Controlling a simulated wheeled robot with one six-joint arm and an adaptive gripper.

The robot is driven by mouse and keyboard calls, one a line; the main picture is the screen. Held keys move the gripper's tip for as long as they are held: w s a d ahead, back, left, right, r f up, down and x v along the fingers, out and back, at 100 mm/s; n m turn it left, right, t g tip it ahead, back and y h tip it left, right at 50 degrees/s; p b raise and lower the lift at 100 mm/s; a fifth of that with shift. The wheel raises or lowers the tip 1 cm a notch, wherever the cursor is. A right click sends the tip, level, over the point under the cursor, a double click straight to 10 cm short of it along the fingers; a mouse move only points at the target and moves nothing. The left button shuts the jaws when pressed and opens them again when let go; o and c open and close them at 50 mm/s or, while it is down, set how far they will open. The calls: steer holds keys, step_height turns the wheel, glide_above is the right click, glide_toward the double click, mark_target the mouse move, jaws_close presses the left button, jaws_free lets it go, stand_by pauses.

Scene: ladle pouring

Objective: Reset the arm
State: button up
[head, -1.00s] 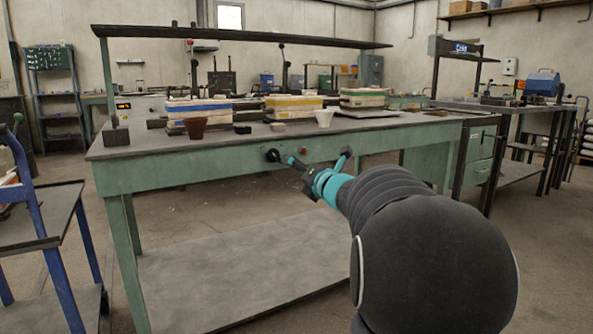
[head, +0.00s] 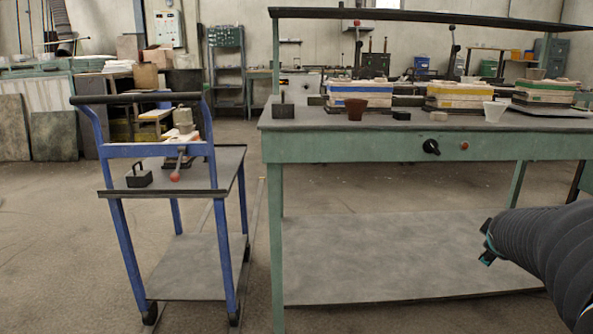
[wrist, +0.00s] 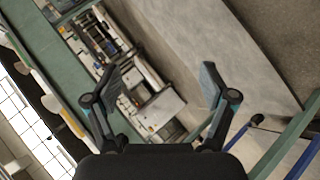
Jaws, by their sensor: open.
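My gripper shows in the wrist view (wrist: 160,85) with its two fingers spread apart and nothing between them. In the head view only part of my dark arm shows at the right edge, in front of the green workbench (head: 380,148); the fingers are not clearly seen there. A brown cup (head: 352,109) and a white cup (head: 495,111) stand upright on the bench top. No ladle can be made out.
A blue trolley (head: 170,192) stands left of the bench, carrying a small machine and a black block (head: 139,178). Stacked boxes (head: 362,92) sit on the bench. The bench has a lower shelf (head: 390,255). Open floor lies at the front left.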

steer(key=s+a+f+m+g+y+p, duration=0.2)
steer(key=s+a+m+g+y+p, duration=0.45)
steer(key=s+a, duration=1.2)
steer(key=s+a+r+t+p, duration=0.2)
steer(key=s+a+r, duration=0.4)
steer(key=a, duration=0.5)
steer(key=shift+s+t+p, duration=0.2)
steer(key=shift+t+p, duration=0.1)
steer(key=shift+t, duration=0.05)
